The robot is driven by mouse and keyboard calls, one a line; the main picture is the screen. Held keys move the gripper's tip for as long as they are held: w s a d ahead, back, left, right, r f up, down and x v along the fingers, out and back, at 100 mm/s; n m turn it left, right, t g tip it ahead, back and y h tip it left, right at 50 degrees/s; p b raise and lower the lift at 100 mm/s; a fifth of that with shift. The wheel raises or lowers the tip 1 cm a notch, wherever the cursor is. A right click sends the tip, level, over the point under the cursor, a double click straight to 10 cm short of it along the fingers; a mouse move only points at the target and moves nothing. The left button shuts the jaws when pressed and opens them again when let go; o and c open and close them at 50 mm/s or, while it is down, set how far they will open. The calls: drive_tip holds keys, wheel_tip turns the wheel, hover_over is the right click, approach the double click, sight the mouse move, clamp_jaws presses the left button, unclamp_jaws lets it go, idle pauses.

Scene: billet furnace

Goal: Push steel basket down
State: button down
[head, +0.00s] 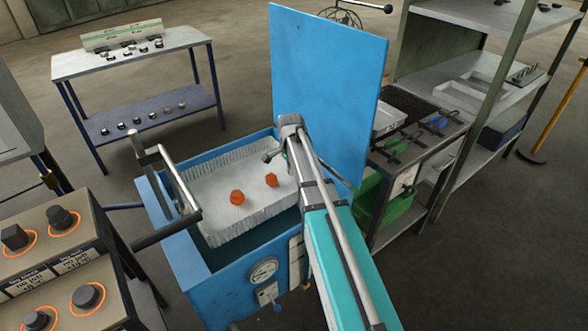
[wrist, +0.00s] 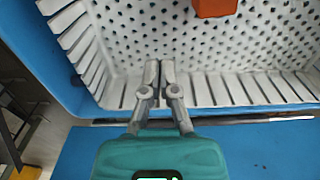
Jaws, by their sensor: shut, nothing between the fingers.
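The steel basket (head: 205,200) is pale, with slatted walls and a perforated floor. It sits inside the blue tank (head: 182,255), and its slatted wall also shows in the wrist view (wrist: 235,92). Two orange blocks lie in it; one orange block (head: 237,197) is near the middle and the other orange block (head: 271,180) is further right. My gripper (wrist: 160,68) is shut and empty, with its fingertips over the basket's slatted wall and floor edge. Whether the tips touch the basket cannot be told. In the head view my arm partly hides the tank's right side.
The blue lid (head: 325,75) stands upright behind the tank. A grey bar frame (head: 165,180) rises at the tank's left. A knob panel (head: 60,255) is at the lower left, a workbench (head: 140,60) at the back left, and shelving (head: 490,95) at the right.

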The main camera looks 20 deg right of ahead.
sight(291, 186)
drive_tip(key=shift+f+b, duration=2.45)
drive_tip(key=shift+f, duration=0.25)
wheel_tip(291, 186, down, 14)
drive_tip(key=b, duration=1.4)
drive_tip(key=shift+f, duration=0.15)
wheel_tip(291, 186, up, 14)
drive_tip(key=p, duration=1.3)
drive_tip(key=shift+p, duration=0.35)
